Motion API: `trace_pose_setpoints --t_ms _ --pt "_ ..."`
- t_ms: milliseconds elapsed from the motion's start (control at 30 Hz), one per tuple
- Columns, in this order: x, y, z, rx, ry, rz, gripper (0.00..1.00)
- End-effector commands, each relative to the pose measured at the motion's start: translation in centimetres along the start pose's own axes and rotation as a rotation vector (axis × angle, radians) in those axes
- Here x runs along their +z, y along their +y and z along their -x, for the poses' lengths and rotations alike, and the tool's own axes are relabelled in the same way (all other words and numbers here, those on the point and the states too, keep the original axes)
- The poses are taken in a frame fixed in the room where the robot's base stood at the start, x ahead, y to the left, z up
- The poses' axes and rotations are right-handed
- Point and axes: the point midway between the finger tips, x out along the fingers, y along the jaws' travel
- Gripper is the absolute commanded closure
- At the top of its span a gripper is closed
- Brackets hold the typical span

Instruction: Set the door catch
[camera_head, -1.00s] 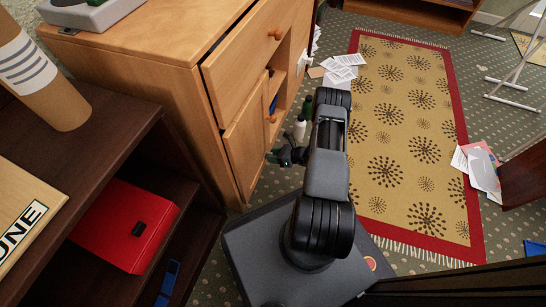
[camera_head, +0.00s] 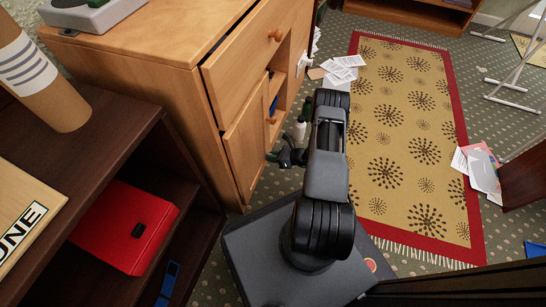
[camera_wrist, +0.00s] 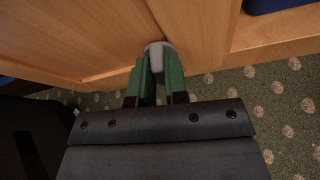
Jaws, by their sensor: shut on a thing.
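The wooden cabinet's lower door (camera_head: 246,150) stands at the left of my arm in the head view. In the wrist view, the cabinet front (camera_wrist: 85,35) fills the top, with a seam running down between two panels. A small pale grey rounded piece, seemingly the door catch (camera_wrist: 158,47), sits by the lower end of that seam. My gripper's green fingers (camera_wrist: 157,78) are closed around this piece. In the head view my gripper (camera_head: 287,157) is small and dark beside the door's lower edge, and the catch cannot be made out there.
A drawer (camera_head: 250,62) juts out above the door. A dark shelf (camera_head: 140,115) with a red box (camera_head: 125,225) stands at the left. A patterned rug (camera_head: 405,140) lies at the right, with papers (camera_head: 345,68) at its far left edge. The carpet beside the cabinet is narrow.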

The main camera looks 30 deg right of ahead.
Motion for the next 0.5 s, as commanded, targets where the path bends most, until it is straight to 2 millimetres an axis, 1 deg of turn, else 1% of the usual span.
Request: trace_pose_setpoints --t_ms 200,300,500 --pt "0.05 0.26 0.00 -0.061 -0.001 0.146 1.00" --pt "0.02 0.25 0.00 -0.079 0.000 0.190 1.00" --pt "-0.01 0.23 -0.01 -0.085 0.001 0.206 1.00"
